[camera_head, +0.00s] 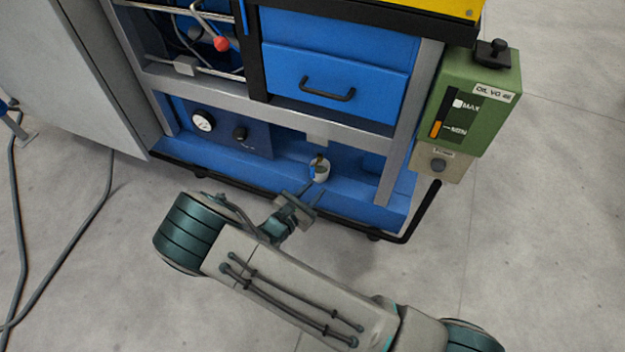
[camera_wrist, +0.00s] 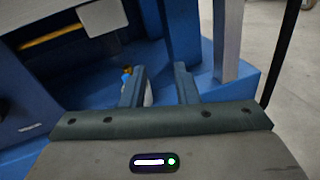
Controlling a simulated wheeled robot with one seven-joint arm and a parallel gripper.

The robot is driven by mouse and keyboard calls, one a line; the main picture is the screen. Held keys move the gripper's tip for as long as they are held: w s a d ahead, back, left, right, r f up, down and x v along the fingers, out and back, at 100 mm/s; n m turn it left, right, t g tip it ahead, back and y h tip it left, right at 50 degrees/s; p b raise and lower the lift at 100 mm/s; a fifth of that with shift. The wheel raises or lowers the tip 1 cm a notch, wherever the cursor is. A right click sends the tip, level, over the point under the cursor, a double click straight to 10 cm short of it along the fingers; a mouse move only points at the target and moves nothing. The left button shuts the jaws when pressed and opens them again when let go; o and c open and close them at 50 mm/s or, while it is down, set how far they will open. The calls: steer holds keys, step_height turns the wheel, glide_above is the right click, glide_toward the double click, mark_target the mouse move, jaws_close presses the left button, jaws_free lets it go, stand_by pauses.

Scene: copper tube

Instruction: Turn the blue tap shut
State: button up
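The blue tap shows as a small blue spot (camera_head: 313,172) in the head view, at the left of a small whitish cup-like part (camera_head: 322,174) low on the machine's blue base. In the wrist view the tap (camera_wrist: 126,77) is a small blue piece with a brass-yellow bit, just left of my left finger, which partly hides it. My gripper (camera_head: 309,191) is open, its fingers pointing at the base a little short of the whitish part. In the wrist view the two fingers (camera_wrist: 161,76) stand apart, with a sliver of white beside the left finger. The tap's exact angle is too small to tell.
A grey frame post (camera_head: 398,135) stands right of the tap. A gauge panel (camera_head: 220,130) is at left, and a blue drawer (camera_head: 335,75) is above. A green oil box (camera_head: 478,100) hangs at right. A black rail (camera_head: 340,218) runs along the base; the floor in front is open.

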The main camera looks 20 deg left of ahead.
mark_target(312, 172)
steer(key=s+a+f+n+t+y+b, duration=0.2)
steer(key=a+f+n+y, duration=0.2)
steer(key=a+f, duration=0.15)
steer(key=shift+n, duration=0.3)
steer(key=w+b, duration=0.1)
steer(key=w, duration=0.3)
steer(key=w+d+b, duration=0.1)
steer(key=w, duration=0.4)
steer(key=w+d+b, duration=0.1)
steer(key=w, duration=0.3)
steer(key=shift+w+f, duration=0.15)
steer(key=shift+f, duration=0.2)
jaws_close()
